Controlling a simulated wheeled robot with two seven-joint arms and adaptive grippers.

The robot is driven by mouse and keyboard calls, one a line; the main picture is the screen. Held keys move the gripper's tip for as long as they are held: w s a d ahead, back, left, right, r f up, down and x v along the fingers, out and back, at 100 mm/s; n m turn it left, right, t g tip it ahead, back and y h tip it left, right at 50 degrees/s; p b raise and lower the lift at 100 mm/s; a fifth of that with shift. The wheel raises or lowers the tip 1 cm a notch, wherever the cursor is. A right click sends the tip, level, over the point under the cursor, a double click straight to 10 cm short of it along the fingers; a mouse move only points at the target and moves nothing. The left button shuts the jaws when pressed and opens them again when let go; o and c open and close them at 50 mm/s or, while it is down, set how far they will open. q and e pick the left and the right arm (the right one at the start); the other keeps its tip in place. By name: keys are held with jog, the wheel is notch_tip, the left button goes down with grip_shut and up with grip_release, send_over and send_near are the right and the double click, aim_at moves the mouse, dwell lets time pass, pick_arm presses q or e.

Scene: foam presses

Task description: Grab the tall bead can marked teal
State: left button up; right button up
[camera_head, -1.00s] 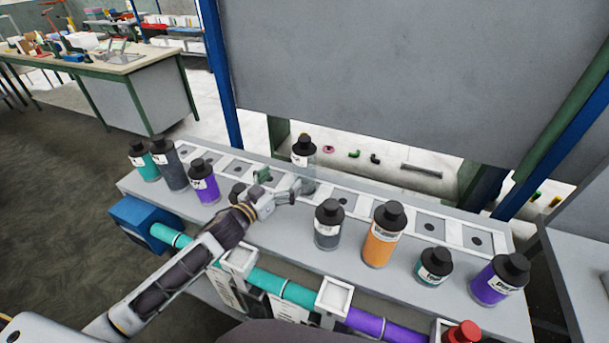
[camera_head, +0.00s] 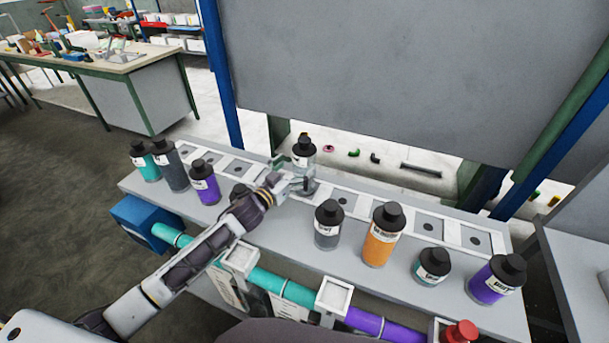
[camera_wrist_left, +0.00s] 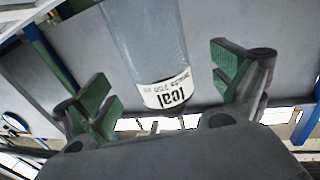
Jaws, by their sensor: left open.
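The tall can marked teal (camera_head: 305,158) stands upright at the back of the grey bench, with a black cap and pale grey-blue body. In the left wrist view the can (camera_wrist_left: 155,50) shows a white label that reads "Teal", upside down. My left gripper (camera_head: 292,174) is at this can from the front left. In the left wrist view the green finger pads of the gripper (camera_wrist_left: 165,88) are open, one on each side of the can, with gaps. My right gripper is not in view.
A grey can (camera_head: 328,226), an orange can (camera_head: 382,240), a short teal can (camera_head: 431,267) and a purple can (camera_head: 493,281) stand to the right. Teal (camera_head: 145,162), dark grey (camera_head: 170,166) and purple (camera_head: 205,183) cans stand left. A large grey panel (camera_head: 400,70) rises behind.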

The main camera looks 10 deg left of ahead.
aim_at(305, 138)
pick_arm(q)
jog(key=shift+w+d, duration=0.15)
jog(key=shift+w, duration=0.15)
jog(key=shift+p+x, duration=0.6)
jog(key=shift+x, duration=1.9)
jog(key=shift+f, duration=0.1)
jog(key=c, duration=1.9)
jog(key=shift+d+r, duration=0.1)
jog(key=shift+r, duration=4.95)
